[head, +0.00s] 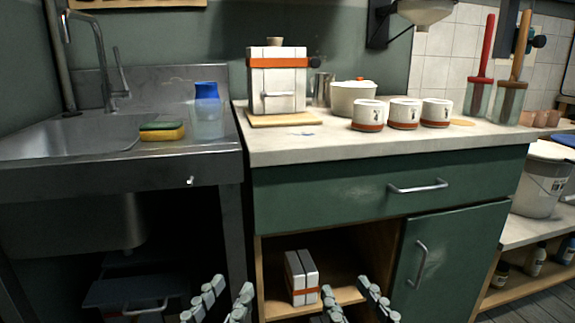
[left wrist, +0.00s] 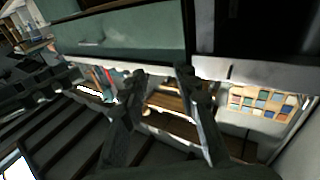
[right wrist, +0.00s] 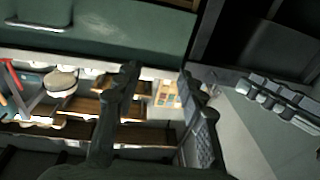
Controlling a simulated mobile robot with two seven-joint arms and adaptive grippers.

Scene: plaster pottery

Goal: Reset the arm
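My left gripper (head: 220,302) is at the bottom of the head view, in front of the sink unit. Its two fingers stand apart with nothing between them, and they show spread in the left wrist view (left wrist: 160,100). My right gripper (head: 352,302) is at the bottom of the head view, in front of the cabinet's open shelf. Its fingers are also apart and empty, as in the right wrist view (right wrist: 160,90). Both grippers are below the countertop (head: 370,143) and appear clear of the furniture.
A white mould with an orange band (head: 277,85) and several white cups (head: 404,114) stand on the counter. A smaller white block (head: 300,277) sits on the shelf. The sink (head: 60,140), with a sponge (head: 162,132), is at left. A bucket (head: 540,185) is at right.

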